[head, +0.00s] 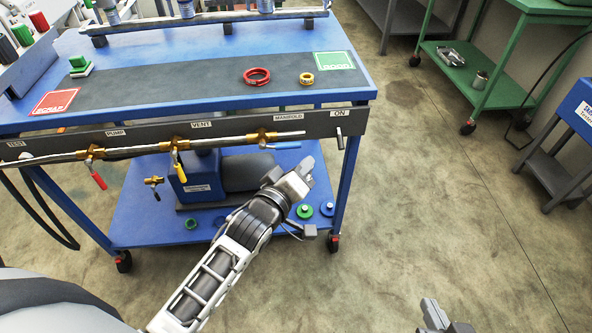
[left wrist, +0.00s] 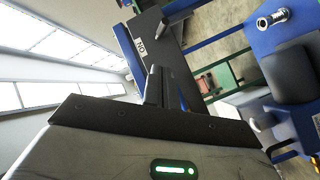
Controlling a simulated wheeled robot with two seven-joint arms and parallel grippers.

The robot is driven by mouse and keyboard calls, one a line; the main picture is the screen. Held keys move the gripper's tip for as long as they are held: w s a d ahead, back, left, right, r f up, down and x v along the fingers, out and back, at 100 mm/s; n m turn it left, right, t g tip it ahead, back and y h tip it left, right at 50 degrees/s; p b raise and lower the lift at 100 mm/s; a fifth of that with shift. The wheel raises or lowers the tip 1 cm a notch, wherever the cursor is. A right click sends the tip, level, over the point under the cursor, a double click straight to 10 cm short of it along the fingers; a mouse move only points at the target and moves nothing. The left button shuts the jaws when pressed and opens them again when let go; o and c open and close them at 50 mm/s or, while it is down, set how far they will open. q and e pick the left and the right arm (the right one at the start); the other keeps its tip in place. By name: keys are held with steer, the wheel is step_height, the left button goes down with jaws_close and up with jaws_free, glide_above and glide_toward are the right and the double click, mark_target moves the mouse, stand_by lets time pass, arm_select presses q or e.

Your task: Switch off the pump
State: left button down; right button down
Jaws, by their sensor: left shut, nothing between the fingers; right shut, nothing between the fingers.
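The pump, a blue box (head: 197,180) with a grey motor (head: 247,171), sits on the cart's lower shelf, partly behind my left arm. A small grey switch lever (head: 340,138) is at the right end of the dark front rail, beside the white ON label (head: 339,113). The lever (left wrist: 161,28) and ON label (left wrist: 140,46) also show in the left wrist view. My left gripper (head: 308,170) is shut and empty, below and left of the lever and apart from it. Its fingers (left wrist: 161,88) point toward the rail. My right gripper (head: 432,312) is shut and empty at the bottom edge, away from the cart.
A brass-fitted pipe (head: 130,152) runs along the rail with red (head: 99,181), yellow (head: 175,158) and blue (head: 284,146) valve handles. Red (head: 257,76) and yellow (head: 306,78) rings lie on the bench top. Floor right of the cart is clear; a green cart (head: 500,80) stands beyond.

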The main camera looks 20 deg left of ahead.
arm_select(q)
steer(key=shift+s+a, duration=0.2)
steer(key=shift+s, duration=1.4)
arm_select(e)
steer(key=shift+r, duration=0.15)
